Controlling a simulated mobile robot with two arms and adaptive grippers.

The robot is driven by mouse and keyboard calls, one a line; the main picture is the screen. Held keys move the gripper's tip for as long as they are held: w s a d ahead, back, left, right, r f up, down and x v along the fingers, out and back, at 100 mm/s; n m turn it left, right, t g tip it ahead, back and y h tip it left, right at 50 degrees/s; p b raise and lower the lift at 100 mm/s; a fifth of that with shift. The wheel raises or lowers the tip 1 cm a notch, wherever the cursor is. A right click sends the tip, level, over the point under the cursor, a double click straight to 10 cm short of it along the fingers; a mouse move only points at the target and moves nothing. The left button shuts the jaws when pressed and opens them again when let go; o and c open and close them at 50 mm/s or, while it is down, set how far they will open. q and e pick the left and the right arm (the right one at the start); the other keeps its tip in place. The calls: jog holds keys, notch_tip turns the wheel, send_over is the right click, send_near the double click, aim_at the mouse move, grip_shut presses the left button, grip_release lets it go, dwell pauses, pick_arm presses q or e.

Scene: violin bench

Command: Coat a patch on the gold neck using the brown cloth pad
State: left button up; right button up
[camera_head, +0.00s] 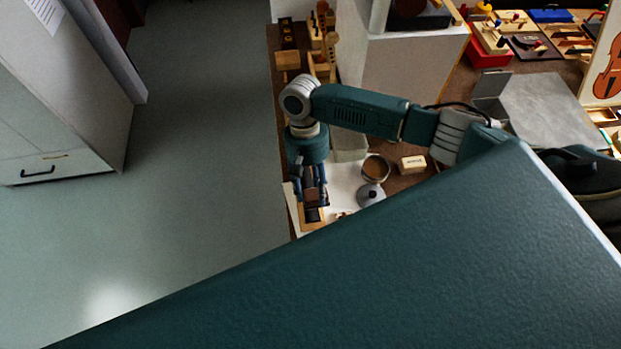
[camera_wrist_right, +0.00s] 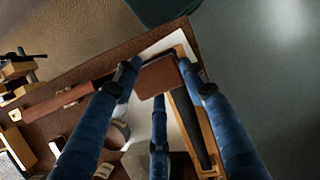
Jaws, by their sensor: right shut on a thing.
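My right gripper (camera_head: 312,188) points down over the corner of the bench. It is shut on the brown cloth pad (camera_wrist_right: 158,77), which sits between its blue fingertips in the right wrist view. The pad also shows small and dark in the head view (camera_head: 312,195). The gold neck (camera_wrist_right: 206,140), with a dark strip along it, lies below and beside the pad. In the head view the neck (camera_head: 322,213) is partly hidden by the gripper and pad. I cannot tell whether the pad touches the neck. My left gripper is not in view.
A cup with brown contents (camera_head: 375,168), a round grey lid (camera_head: 370,195) and a pale block (camera_head: 412,164) stand right of the gripper. Wooden fixtures (camera_head: 322,45) stand at the bench's back. Open floor (camera_head: 200,150) lies left. My teal body part hides the foreground.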

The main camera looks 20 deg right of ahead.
jog(key=shift+s, duration=0.1)
jog(key=shift+s+a+f+t, duration=0.2)
jog(key=shift+a+f+t, duration=0.35)
jog(key=shift+t, duration=0.25)
